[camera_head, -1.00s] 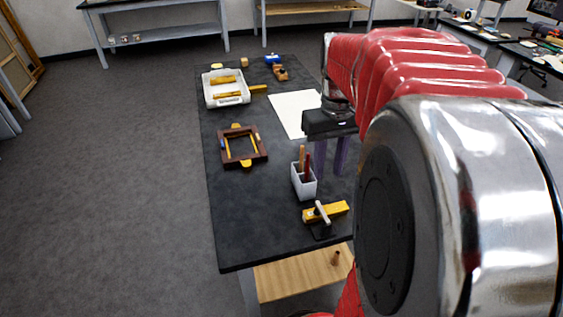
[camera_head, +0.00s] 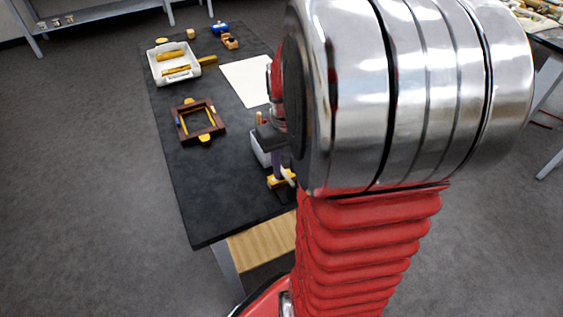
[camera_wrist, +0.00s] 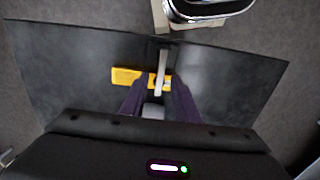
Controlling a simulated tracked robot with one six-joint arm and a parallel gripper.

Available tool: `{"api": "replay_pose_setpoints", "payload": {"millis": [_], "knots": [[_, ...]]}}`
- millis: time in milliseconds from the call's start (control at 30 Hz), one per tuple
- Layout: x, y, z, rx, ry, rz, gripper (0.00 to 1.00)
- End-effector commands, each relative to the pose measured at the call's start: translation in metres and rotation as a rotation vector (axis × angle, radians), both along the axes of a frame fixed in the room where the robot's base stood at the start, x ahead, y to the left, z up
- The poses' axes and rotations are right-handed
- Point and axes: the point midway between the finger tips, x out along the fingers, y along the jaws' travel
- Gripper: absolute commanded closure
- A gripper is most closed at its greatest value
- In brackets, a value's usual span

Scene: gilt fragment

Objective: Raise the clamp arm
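The clamp's pale arm (camera_wrist: 161,75) lies lengthways across a yellow bar (camera_wrist: 127,75) in the wrist view. Its dark base sits towards the table edge at the top of that view. My gripper (camera_wrist: 158,88) has its two purple fingers spread apart, one on each side of the clamp arm's free end, with nothing gripped. Whether the fingers touch the arm or hover above it is not clear. In the head view my gripper (camera_head: 281,170) is over the clamp, partly covering the yellow bar (camera_head: 289,177); my arm hides the rest.
The clamp stands on a dark table (camera_head: 215,215). A brown frame (camera_head: 187,135), a white tray (camera_head: 158,76) and a white sheet (camera_head: 245,82) lie farther off. The front left tabletop is clear.

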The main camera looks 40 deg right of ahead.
Motion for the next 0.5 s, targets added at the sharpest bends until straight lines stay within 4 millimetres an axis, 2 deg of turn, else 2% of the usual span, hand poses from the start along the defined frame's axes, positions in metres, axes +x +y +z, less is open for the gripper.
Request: {"api": "replay_pose_setpoints", "payload": {"millis": [133, 367, 500], "knots": [[-0.0003, 0.0003, -0.007, 0.0, 0.0, 0.0, 0.72], [-0.0001, 0.0003, -0.0075, 0.0, 0.0, 0.0, 0.72], [-0.0001, 0.0003, -0.0073, 0.0, 0.0, 0.001, 0.8]]}}
